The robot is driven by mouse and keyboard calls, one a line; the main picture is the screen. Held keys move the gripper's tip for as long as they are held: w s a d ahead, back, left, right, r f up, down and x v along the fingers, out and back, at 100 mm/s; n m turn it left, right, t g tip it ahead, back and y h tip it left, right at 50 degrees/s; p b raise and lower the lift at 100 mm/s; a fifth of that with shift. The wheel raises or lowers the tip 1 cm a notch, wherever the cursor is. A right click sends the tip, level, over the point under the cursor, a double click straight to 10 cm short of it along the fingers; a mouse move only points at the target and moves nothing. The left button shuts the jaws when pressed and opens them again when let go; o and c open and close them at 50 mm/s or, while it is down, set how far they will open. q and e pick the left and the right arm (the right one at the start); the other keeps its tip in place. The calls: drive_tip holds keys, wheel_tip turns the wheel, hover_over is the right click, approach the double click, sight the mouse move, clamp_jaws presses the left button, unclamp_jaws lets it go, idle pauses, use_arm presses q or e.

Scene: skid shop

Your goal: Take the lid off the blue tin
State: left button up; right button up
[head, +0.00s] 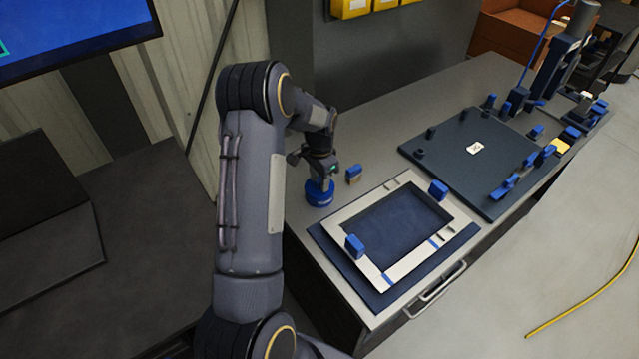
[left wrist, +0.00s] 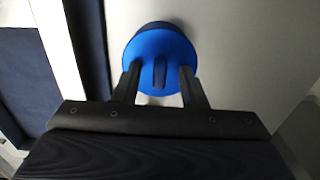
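The blue tin (head: 319,196) stands on the grey bench top, left of the white frame. In the left wrist view its round blue lid (left wrist: 148,50) is seen from above, with a dark raised grip (left wrist: 160,74) on it. My left gripper (head: 320,176) points down at the top of the tin. In the left wrist view the gripper's two fingers (left wrist: 159,80) are apart, one on each side of the grip, with a gap on both sides. Whether the fingertips touch the lid cannot be told. My right gripper is in neither view.
A white frame (head: 398,274) with blue blocks lies on a dark blue mat (head: 325,240) right of the tin. A small blue and tan block (head: 353,175) stands close by the tin. A dark plate (head: 455,150) with several blue parts lies further right.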

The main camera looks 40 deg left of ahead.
use_arm(q)
clamp_jaws()
drive_tip(key=shift+r, duration=0.1)
idle(0.3)
